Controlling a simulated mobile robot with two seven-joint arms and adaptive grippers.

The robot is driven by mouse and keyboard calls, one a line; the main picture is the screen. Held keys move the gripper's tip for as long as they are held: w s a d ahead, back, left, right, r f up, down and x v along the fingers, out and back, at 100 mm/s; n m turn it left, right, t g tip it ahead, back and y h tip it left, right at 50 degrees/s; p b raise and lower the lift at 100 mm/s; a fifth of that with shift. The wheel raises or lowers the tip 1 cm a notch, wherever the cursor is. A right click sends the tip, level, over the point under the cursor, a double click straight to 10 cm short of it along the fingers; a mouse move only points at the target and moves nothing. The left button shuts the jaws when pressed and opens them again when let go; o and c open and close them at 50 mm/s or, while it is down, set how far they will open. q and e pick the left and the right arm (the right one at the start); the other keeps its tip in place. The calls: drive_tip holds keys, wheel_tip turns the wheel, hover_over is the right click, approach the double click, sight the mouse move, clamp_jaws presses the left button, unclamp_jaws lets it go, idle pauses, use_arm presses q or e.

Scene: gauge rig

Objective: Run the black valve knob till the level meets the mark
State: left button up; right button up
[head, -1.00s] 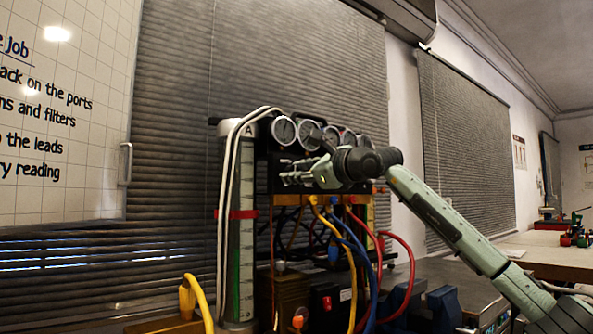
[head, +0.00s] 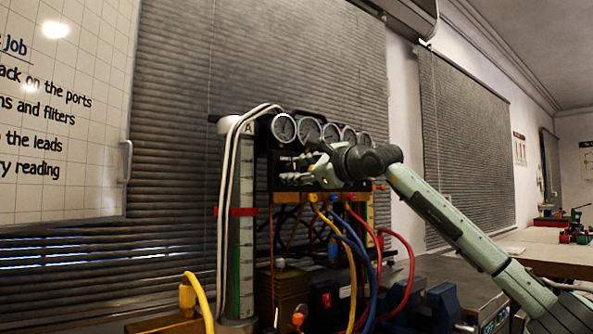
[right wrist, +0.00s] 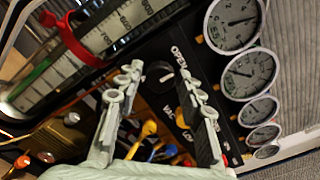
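The black valve knob (right wrist: 160,77) shows in the right wrist view on a dark panel beside the word OPEN. My right gripper (right wrist: 160,82) is open, with one finger on each side of the knob in that view; I cannot tell whether they touch it. In the head view my right gripper (head: 288,168) is in front of the panel and hides the knob. The clear graduated column (head: 246,265) stands to its left, with a red ring mark (head: 238,212) around it. Green liquid (right wrist: 38,75) in the column ends below the red ring (right wrist: 75,38). My left gripper is not in view.
A row of several round gauges (head: 308,130) sits just above the gripper. Blue, yellow and red hoses (head: 408,262) hang below the panel. A yellow hose (head: 200,300) rises at the lower left. White tubes (head: 226,180) run beside the column.

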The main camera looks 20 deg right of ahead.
drive_tip(key=shift+o, duration=0.8)
drive_tip(key=v, duration=1.2)
drive_tip(key=shift+r, duration=0.1)
idle(2.6)
